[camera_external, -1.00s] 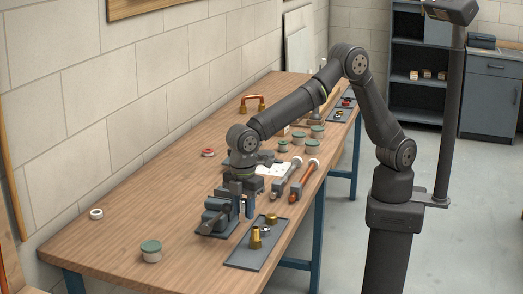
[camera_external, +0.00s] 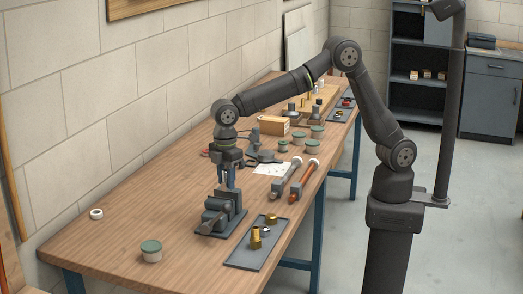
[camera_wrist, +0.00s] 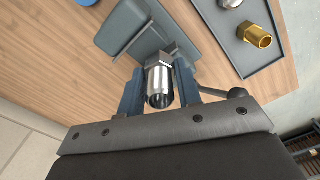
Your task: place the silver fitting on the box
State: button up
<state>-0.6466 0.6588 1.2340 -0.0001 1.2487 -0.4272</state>
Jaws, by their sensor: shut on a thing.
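The silver fitting (camera_wrist: 158,82) is a shiny metal cylinder with a hex collar. My gripper (camera_wrist: 160,88) is shut on it, one finger on each side, in the wrist view. In the external view my gripper (camera_external: 230,186) points down just above the grey vise (camera_external: 219,216); the fitting is too small to make out there. The vise also shows beneath the fitting in the wrist view (camera_wrist: 128,28). The box (camera_external: 273,125) is a small tan carton farther back on the bench, to the right of my gripper. It is not in the wrist view.
A dark tray (camera_external: 247,254) with brass fittings lies right of the vise. Two pipe-like tools (camera_external: 287,176), one orange, lie between the tray and several green-lidded jars (camera_external: 317,131). A white sheet (camera_external: 272,168) lies in front of the box. The bench's left front is mostly clear.

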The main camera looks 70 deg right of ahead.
jog(key=w+d+r+m, duration=0.15)
jog(key=w+d, duration=0.25)
jog(key=d, duration=0.4)
jog(key=w+d+m, duration=0.3)
jog(key=w+d, duration=0.1)
jog(key=d, duration=0.3)
jog(key=w+d+m, duration=0.2)
jog(key=w+d, duration=0.3)
jog(key=d, duration=0.3)
jog(key=w+d+r+m, duration=0.2)
jog(key=d+m, duration=0.3)
jog(key=d, duration=1.5)
jog(key=s+d+r+m, duration=0.1)
jog(key=s+d+m, duration=0.1)
jog(key=d, duration=0.8)
jog(key=s+d+m, duration=0.2)
jog(key=d, duration=0.9)
jog(key=s+d+r+m, duration=0.1)
jog(key=s+d+m, duration=0.2)
jog(key=s+d, duration=0.55)
jog(key=s+d+r+m, duration=0.1)
jog(key=s+d+m, duration=0.3)
jog(key=d, duration=0.8)
send_over(279, 121)
jog(key=shift+n, duration=0.45)
notch_tip(279, 121, down, 7)
jog(key=shift+s+a, duration=0.1)
jog(key=shift+s, duration=0.05)
jog(key=shift+f, duration=2.1)
jog(key=shift+f, duration=0.15)
